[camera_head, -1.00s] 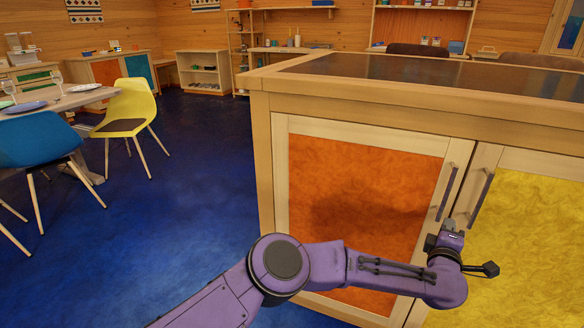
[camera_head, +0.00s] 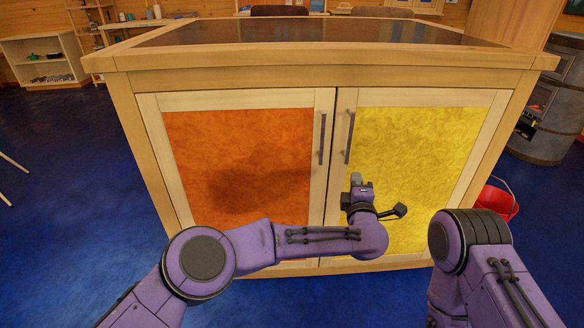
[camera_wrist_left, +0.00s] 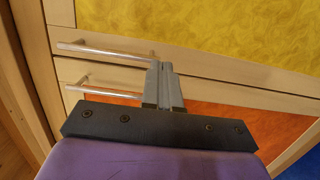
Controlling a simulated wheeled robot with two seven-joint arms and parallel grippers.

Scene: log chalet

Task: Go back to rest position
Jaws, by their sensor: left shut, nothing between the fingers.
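My left gripper (camera_head: 357,182) is in front of the cabinet, over the inner edge of the yellow door and below the two handles. In the left wrist view my left gripper (camera_wrist_left: 161,66) has its fingers together, with nothing between them. My right arm comes in at the lower right; its gripper is out of view. The wooden cabinet (camera_head: 318,62) has an orange door (camera_head: 240,150) on the left and a yellow door (camera_head: 425,150) on the right, both closed. Their metal handles (camera_head: 322,138) stand side by side at the middle.
A red bucket (camera_head: 497,201) stands on the floor right of the cabinet, near a dark grey round stove (camera_head: 550,115). A low shelf (camera_head: 43,62) is at the back left. Blue floor (camera_head: 60,190) is open on the left.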

